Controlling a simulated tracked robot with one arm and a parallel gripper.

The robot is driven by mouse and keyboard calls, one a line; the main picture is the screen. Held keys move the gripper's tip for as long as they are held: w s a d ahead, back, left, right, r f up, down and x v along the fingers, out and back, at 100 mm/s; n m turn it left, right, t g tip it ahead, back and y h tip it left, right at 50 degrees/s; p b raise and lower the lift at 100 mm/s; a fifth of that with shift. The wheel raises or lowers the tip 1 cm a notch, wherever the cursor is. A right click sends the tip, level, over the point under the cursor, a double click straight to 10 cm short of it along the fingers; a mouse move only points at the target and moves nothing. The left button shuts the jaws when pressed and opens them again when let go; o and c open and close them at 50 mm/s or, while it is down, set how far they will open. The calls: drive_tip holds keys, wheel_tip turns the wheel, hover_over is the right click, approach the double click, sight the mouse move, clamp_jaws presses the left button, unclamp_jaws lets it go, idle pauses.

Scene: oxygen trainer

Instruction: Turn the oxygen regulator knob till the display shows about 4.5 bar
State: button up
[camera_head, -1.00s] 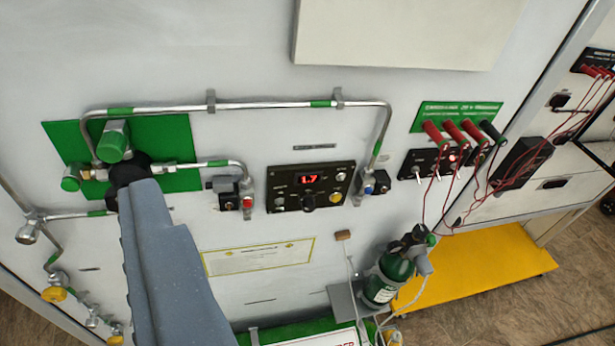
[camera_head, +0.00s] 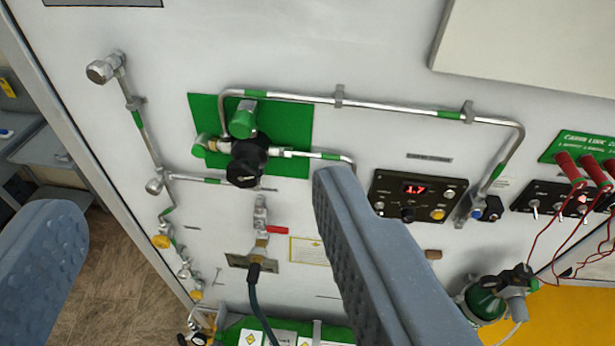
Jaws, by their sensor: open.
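The oxygen regulator knob (camera_head: 246,163) is a black round knob in front of a green plate (camera_head: 299,152) on the white panel, with green fittings and pipes beside it. The display (camera_head: 415,190) is a red readout on a dark panel to the right and shows 1.7. My gripper (camera_head: 205,225) is open and empty, with one grey finger at the lower left and the other right of the knob. The knob appears between the two fingers, further up in the picture. The fingers do not appear to touch it.
A red-handled valve (camera_head: 263,229) with a dark hose sits below the knob. Metal pipes (camera_head: 385,103) run along the panel. A green oxygen bottle (camera_head: 485,303) stands at lower right, and red plugs with wires (camera_head: 568,167) are at the right edge.

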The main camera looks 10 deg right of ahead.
drive_tip(key=w+a+f+y+p, duration=0.2)
drive_tip(key=w+a+f, duration=0.3)
drive_tip(key=w+a, duration=0.25)
drive_tip(key=m+t+h+p, duration=0.25)
drive_tip(key=h+p, duration=0.25)
drive_tip(key=h, duration=0.3)
approach(241, 178)
drive_tip(key=shift+g, duration=0.35)
drive_tip(key=x, duration=0.9)
drive_tip(key=shift+r+p, duration=0.3)
drive_tip(key=c, duration=1)
